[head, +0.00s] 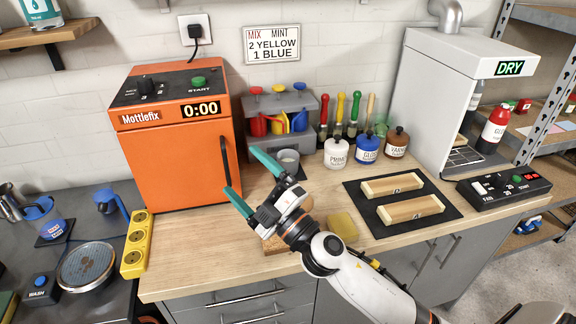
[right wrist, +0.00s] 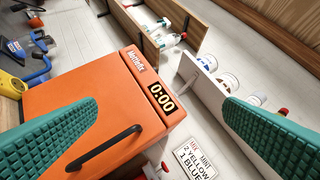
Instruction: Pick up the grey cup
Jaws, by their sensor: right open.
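My right gripper (head: 246,172) is open and empty, with teal fingers spread wide. In the head view it lies just left of and nearer than the cup, in front of the orange cabinet. In the right wrist view the open fingers (right wrist: 158,122) frame the orange cabinet, and I cannot make out the cup there. My left gripper is not in view.
The orange Mottlefix cabinet (head: 173,140) stands left of the cup, and the grey rack (head: 263,103) is behind it. Lidded jars (head: 367,149) stand to the right. A yellow sponge (head: 344,226) lies near my right arm.

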